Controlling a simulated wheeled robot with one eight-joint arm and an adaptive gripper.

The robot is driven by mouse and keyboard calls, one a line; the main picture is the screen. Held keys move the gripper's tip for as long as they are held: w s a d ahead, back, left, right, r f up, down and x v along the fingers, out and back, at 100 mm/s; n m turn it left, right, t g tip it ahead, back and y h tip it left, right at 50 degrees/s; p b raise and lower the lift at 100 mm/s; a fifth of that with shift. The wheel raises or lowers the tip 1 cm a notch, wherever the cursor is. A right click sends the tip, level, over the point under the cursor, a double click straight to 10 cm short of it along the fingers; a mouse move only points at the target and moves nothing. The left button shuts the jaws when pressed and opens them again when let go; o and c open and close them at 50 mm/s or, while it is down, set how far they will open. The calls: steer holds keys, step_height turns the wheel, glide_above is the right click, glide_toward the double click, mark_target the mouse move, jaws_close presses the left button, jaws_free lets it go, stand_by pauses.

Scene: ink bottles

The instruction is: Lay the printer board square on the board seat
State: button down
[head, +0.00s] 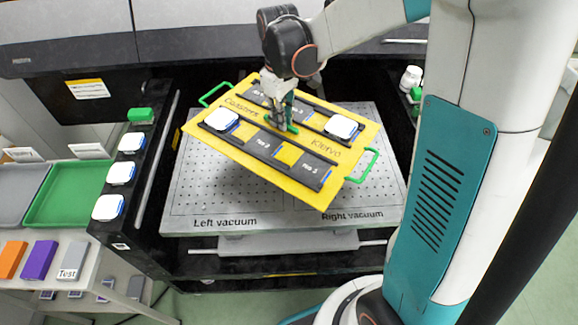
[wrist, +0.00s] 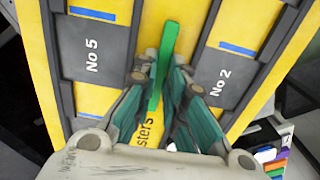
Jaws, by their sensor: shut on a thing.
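The printer board (head: 303,141) is a yellow plate with two dark slotted rails and green end handles. My gripper (head: 281,123) is shut on the upright green grip (wrist: 168,42) at the board's middle. The board hangs over the board seat (head: 195,195), a grey perforated plate marked "Left vacuum" and "Right vacuum". The board is turned clockwise to the seat, its right end nearer the front. The gap beneath is hard to judge. Two white coasters, one left (head: 222,120) and one right (head: 341,127), sit in the rails. The board hides the seat's middle.
A dark side ledge holds several white coasters (head: 121,173) left of the seat. Green (head: 72,190) and grey (head: 20,188) trays stand farther left. The printer body (head: 75,35) spans the back. A white bottle (head: 411,79) stands at the back right.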

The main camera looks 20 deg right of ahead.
mark_target(285, 135)
steer(key=s+r+n, duration=0.1)
steer(key=n, duration=0.1)
steer(key=s+r+n+p, duration=0.1)
steer(key=r, duration=0.1)
steer(key=s+r+n, duration=0.1)
steer(key=r+n, duration=0.1)
steer(key=shift+s+n, duration=0.2)
steer(key=shift+n, duration=0.1)
steer(key=shift+s+r+n+p, duration=0.4)
steer(key=shift+r+n, duration=0.15)
steer(key=shift+n, duration=0.15)
steer(key=shift+s, duration=0.1)
step_height(285, 135, down, 20)
steer(key=b, duration=0.6)
steer(key=shift+b, duration=0.35)
steer(key=shift+f, duration=0.15)
steer(key=c, duration=2)
jaws_free()
steer(key=o, duration=0.4)
steer(key=shift+c, duration=0.2)
